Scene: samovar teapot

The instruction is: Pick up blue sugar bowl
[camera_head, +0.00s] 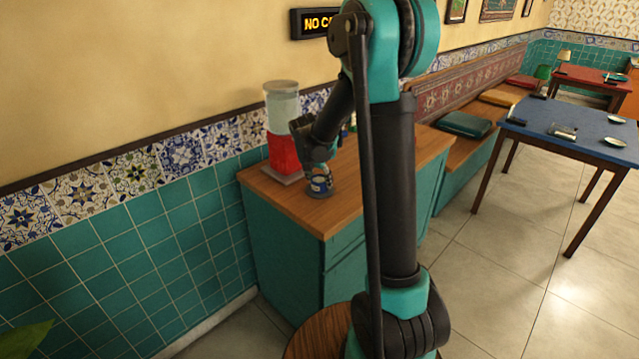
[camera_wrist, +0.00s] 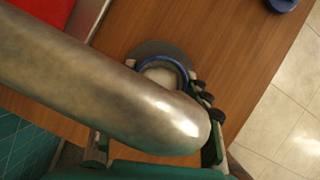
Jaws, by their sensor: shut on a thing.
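The blue sugar bowl (camera_head: 320,184) is at the near part of the wooden counter top, with my gripper (camera_head: 318,170) directly over it. In the wrist view the bowl shows as a blue rim (camera_wrist: 163,62) around a pale inside. My gripper (camera_wrist: 166,76) is shut on the bowl, with dark fingertips at its right side and a small tip at its left. A grey round disc (camera_wrist: 150,48) shows beneath the bowl. I cannot tell whether the bowl touches it. A large metallic rounded shape hides the bowl's lower part in the wrist view.
A red dispenser with a clear top (camera_head: 283,130) stands on the counter (camera_head: 335,210) left of my gripper, near the tiled wall. A blue item (camera_wrist: 283,4) is at the counter's far edge in the wrist view. A blue table (camera_head: 570,150) stands at right; floor lies between.

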